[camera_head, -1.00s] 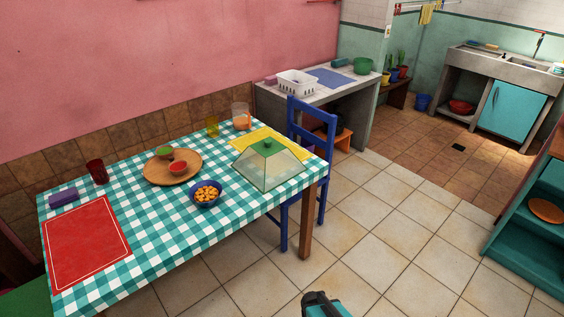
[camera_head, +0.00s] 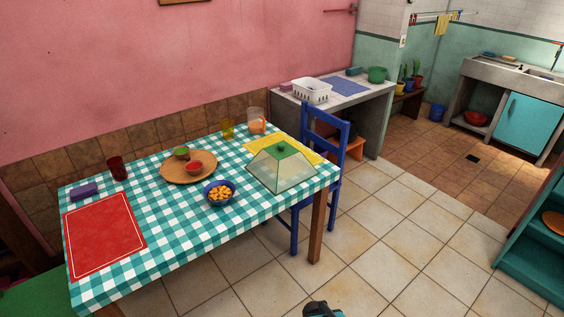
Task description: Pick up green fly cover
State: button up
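The green fly cover (camera_head: 283,167) is a see-through, pyramid-shaped mesh cover with a green top. It stands on the right end of the table with the green-and-white checked cloth (camera_head: 185,240), partly over a yellow mat (camera_head: 261,147). A small dark and teal part of my arm (camera_head: 322,310) shows at the bottom edge, well below and apart from the cover. Its fingertips are not visible.
A blue chair (camera_head: 340,140) stands at the table's right end. On the table are a blue bowl of orange food (camera_head: 220,193), a round wooden board (camera_head: 174,174) with small bowls, a pitcher (camera_head: 256,122) and a red mat (camera_head: 104,235). Tiled floor (camera_head: 400,240) right of the table is clear.

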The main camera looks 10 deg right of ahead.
aim_at(280, 167)
jog(key=u, duration=0.05)
jog(key=i, duration=0.9)
jog(key=z, duration=0.05)
